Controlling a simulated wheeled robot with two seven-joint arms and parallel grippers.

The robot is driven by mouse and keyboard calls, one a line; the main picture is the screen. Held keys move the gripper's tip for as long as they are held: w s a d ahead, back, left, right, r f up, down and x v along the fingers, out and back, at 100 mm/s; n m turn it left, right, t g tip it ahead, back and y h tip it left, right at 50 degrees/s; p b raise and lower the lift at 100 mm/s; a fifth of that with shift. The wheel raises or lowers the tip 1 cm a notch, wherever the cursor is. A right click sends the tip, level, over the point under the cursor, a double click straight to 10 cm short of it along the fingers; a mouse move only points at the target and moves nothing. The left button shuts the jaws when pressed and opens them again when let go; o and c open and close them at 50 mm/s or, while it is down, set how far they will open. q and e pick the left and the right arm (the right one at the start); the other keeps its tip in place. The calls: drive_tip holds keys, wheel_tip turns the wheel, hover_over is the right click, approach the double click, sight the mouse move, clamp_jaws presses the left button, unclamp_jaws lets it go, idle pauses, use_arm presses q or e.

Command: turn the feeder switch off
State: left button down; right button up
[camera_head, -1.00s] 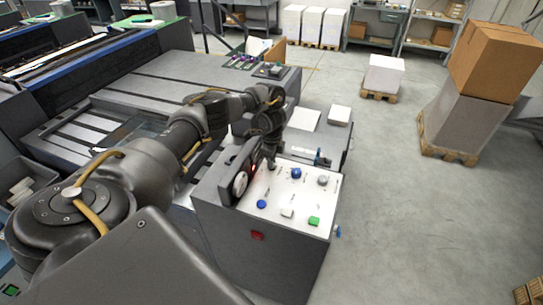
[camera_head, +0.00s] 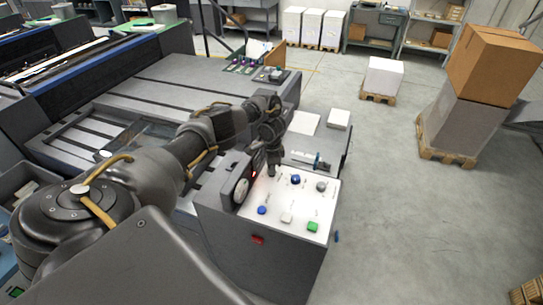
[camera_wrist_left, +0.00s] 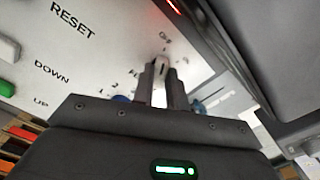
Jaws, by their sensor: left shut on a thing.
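The white control panel (camera_head: 275,222) is on top of a grey cabinet, with buttons and knobs on it. My left gripper (camera_head: 272,173) points down at the panel's far left corner, beside the black upright housing. In the left wrist view, the fingers (camera_wrist_left: 161,88) are shut on a small pale switch knob (camera_wrist_left: 159,65) on the panel. A short label is printed by the knob, too blurred to read surely. The gripper hides this knob in the head view, and I cannot tell its exact setting. My right gripper is not in view.
Near the gripper are blue knobs (camera_head: 295,180), a grey knob (camera_head: 321,186) and a green button (camera_head: 313,227). The dark housing with a round dial (camera_head: 241,190) stands close on the left. A red button (camera_head: 257,240) is on the cabinet front. Open floor lies to the right.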

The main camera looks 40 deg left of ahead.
use_arm(q)
drive_tip(key=c, duration=1.4)
unclamp_jaws()
wheel_tip(320, 180, up, 11)
drive_tip(key=p, duration=0.3)
drive_tip(key=shift+s+f, duration=0.1)
